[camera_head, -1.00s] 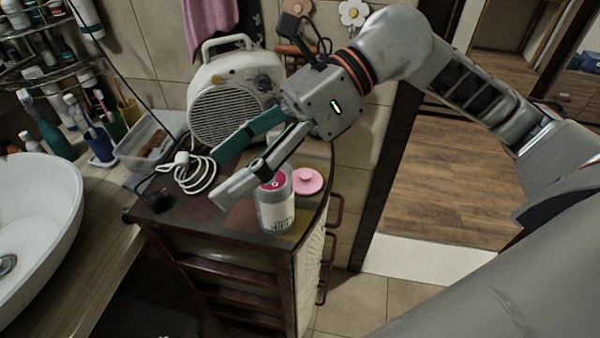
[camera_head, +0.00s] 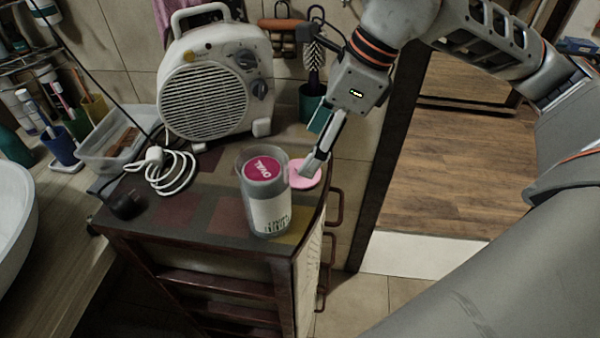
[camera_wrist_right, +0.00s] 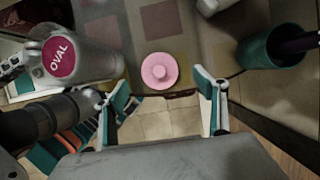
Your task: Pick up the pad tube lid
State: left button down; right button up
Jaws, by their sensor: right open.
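The pad tube lid (camera_head: 303,182) is a round pink disc with a small knob. It lies on the cabinet top beside the pad tube (camera_head: 266,205) and is partly covered by my finger in the head view. In the right wrist view the lid (camera_wrist_right: 159,71) is whole, just ahead of the gap between my fingertips. The tube is clear and upright, with a pink "OVAL" disc showing in its top. My right gripper (camera_head: 317,148) is open and empty, pointing down above the lid; contact cannot be told.
A fan heater (camera_head: 205,100) stands behind, with a coiled white cable (camera_head: 165,170) to its left. A teal brush holder (camera_head: 313,103) stands behind the gripper and shows right of it in the wrist view (camera_wrist_right: 272,50). The cabinet's right edge is close to the lid.

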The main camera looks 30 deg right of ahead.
jog(key=x, duration=0.5)
jog(key=shift+s+f, duration=0.15)
jog(key=shift+c, duration=0.4)
jog(key=c, duration=0.8)
